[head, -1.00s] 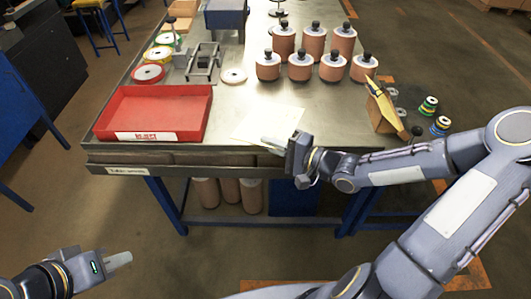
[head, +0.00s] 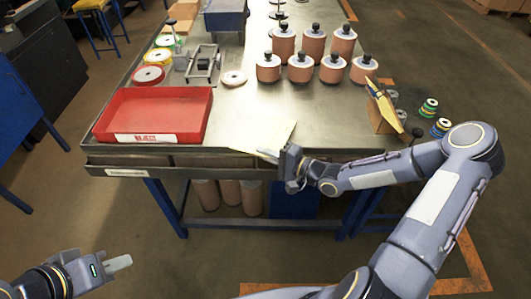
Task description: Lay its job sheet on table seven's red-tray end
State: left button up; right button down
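The pale job sheet (head: 268,131) lies at the near edge of the metal table (head: 330,110), right of the red tray (head: 152,114). My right gripper (head: 267,154) is at the sheet's near edge, with its fingers looking closed on it; the fingertips are small here. The red tray is empty, at the table's near left corner, with a white label on its front. My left gripper (head: 119,263) is low at the left, off the table and away from the sheet. Its fingers show edge-on, so their gap is hidden.
Several copper-coloured cylinders (head: 314,44) with black knobs stand behind the sheet. A white disc (head: 234,78) and a metal fixture (head: 202,63) lie behind the tray. A wooden holder (head: 382,114) with a yellow item stands at the right edge. Coloured discs (head: 149,75) line the left edge.

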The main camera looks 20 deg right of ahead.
jog(key=shift+f, duration=0.2)
jog(key=c, duration=1.6)
grip_release()
jog(key=shift+c, duration=0.2)
jog(key=s+d+r+n+g+h, duration=0.2)
jog(key=s+d+r+n+h, duration=0.15)
jog(key=s+d+h, duration=0.3)
jog(key=s+d+r+n+g+h, duration=0.2)
jog(key=s+d+r+h, duration=0.3)
jog(key=d, duration=0.3)
jog(key=s+a+r+n+g+y, duration=0.1)
jog(key=s+a, duration=0.3)
jog(key=s, duration=0.4)
jog(key=s+a+r+n+g+y, duration=0.1)
jog(key=s+a, duration=0.3)
jog(key=s, duration=0.4)
jog(key=shift+s+a+r+n+y+b, duration=0.3)
jog(key=shift+r+n+y+b, duration=0.15)
jog(key=shift+r+n+y, duration=0.3)
